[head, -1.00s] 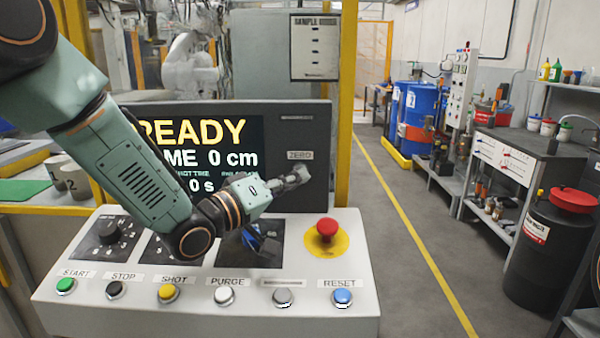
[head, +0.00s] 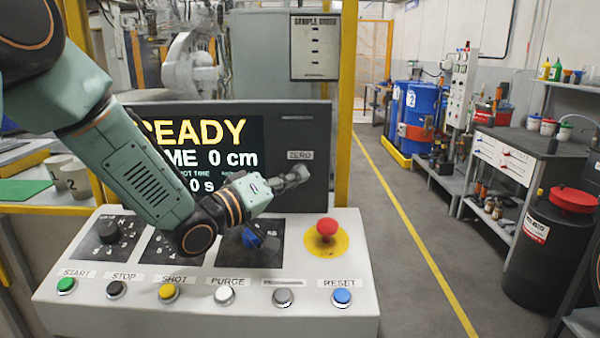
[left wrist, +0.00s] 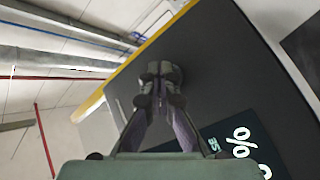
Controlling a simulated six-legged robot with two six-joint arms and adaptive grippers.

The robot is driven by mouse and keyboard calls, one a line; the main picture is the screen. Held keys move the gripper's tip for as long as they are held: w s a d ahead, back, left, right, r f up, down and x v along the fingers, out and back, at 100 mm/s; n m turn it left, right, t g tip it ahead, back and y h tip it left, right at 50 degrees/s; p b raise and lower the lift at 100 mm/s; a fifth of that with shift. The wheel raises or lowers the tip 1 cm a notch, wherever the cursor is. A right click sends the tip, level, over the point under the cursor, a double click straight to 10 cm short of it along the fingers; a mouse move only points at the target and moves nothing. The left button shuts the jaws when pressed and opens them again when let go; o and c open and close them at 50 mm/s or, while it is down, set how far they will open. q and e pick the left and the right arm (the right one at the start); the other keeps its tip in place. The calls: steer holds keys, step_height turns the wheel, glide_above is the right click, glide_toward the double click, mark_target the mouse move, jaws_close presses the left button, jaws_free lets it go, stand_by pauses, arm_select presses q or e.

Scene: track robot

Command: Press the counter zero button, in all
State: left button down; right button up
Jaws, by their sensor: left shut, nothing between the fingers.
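The ZERO label (head: 299,155) is on the dark display panel (head: 318,190), right of the lit screen (head: 240,158). No button shows below the label; my left gripper (head: 298,175) covers that spot. The screen reads READY with 0 cm and 0 s, partly hidden by my left arm. My left gripper is shut and empty, its tips just under the label; I cannot tell whether they touch the panel. In the left wrist view the closed fingers (left wrist: 158,85) lie before the dark panel (left wrist: 215,65). My right gripper is not in view.
Below is a white console with a red mushroom button (head: 327,228) on a yellow disc, dark selector plates, and a front row of buttons, including blue RESET (head: 342,297). Two grey cups (head: 75,178) stand at the left. The floor aisle at the right is open.

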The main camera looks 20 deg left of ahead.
arm_select(q)
steer(key=shift+s, duration=0.1)
steer(key=shift+s+d, duration=0.25)
steer(key=shift+s, duration=0.5)
steer(key=shift+s+d+p, duration=0.15)
steer(key=shift+s+d, duration=0.1)
steer(key=shift+s, duration=0.55)
steer(key=shift+s+d+p, duration=0.2)
steer(key=shift+s, duration=0.55)
steer(key=shift+s+d+p, duration=0.15)
steer(key=shift+s+d, duration=0.1)
steer(key=shift+s, duration=0.55)
